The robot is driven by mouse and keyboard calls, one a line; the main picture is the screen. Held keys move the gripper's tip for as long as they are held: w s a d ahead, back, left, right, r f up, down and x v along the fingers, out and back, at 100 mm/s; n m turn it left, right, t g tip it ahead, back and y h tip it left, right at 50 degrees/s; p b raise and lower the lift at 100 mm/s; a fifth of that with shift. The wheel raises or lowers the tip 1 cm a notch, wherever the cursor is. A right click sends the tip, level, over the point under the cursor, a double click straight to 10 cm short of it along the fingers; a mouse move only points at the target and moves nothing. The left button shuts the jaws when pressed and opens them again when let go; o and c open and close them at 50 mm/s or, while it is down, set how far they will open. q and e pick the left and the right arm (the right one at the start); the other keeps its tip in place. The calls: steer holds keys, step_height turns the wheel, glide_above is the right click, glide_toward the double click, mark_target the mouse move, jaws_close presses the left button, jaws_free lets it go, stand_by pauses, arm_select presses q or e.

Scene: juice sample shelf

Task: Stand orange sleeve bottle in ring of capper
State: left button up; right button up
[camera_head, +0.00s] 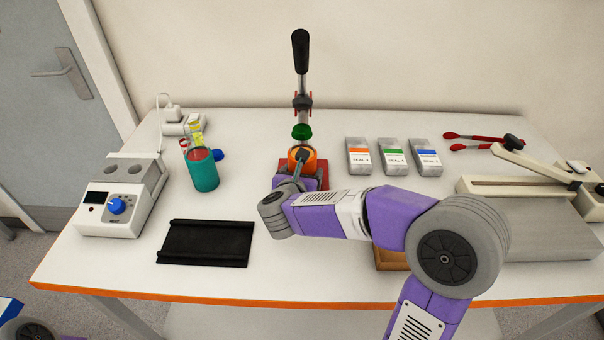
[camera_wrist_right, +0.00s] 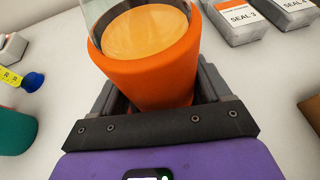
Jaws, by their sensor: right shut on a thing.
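The orange sleeve bottle (camera_head: 311,158) is at the capper (camera_head: 302,101), below its press head and the green piece (camera_head: 302,131) there. In the right wrist view the bottle (camera_wrist_right: 150,70) has an orange sleeve, clear upper wall and orange contents. My right gripper (camera_head: 299,170) is shut on the sleeve, with a finger on either side. The capper's red base (camera_head: 322,171) shows around the bottle. Its ring is hidden, so I cannot tell whether the bottle stands in it. My left gripper is not in view.
A teal cup (camera_head: 204,175) with items and a white device with a blue knob (camera_head: 117,206) stand left. A black tray (camera_head: 205,243) lies in front.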

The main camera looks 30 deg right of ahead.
steer(key=shift+f, duration=0.3)
stand_by(0.6)
steer(key=o, duration=1.2)
steer(key=shift+f, duration=0.1)
steer(key=p+v, duration=0.1)
steer(key=v, duration=0.6)
steer(key=shift+w, duration=0.15)
steer(key=shift+s+a+r, duration=0.2)
steer(key=shift+s, duration=0.15)
